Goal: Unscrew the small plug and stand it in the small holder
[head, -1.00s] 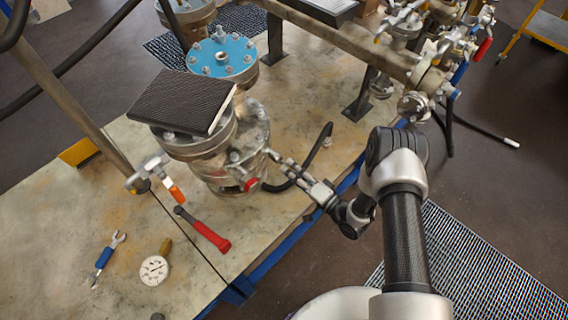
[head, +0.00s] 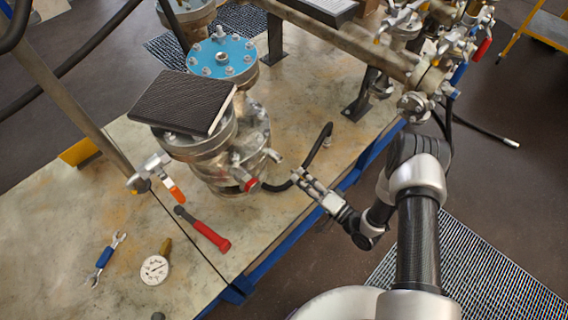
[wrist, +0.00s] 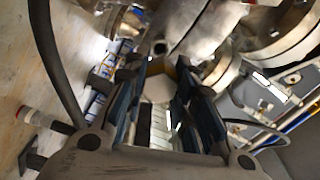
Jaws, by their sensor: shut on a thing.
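My gripper (head: 298,175) is just right of the flanged vessel (head: 215,178), above the bench edge. In the wrist view its two dark fingers (wrist: 158,72) are shut on the small plug (wrist: 157,88), a pale, hex-headed piece between the pads. In the head view the plug is too small to make out. A short side nozzle (head: 273,155) points from the vessel toward my gripper, with a visible gap between them. A grey metal stub (wrist: 185,25) shows just beyond the fingertips in the wrist view. I cannot make out the small holder in either view.
A black hose (head: 318,150) curves from a red fitting (head: 251,185) close behind my gripper. A black ribbed pad (head: 182,100) lies on the vessel. A red-handled tool (head: 212,236), a gauge (head: 155,269) and a wrench (head: 106,256) lie on the bench (head: 60,225).

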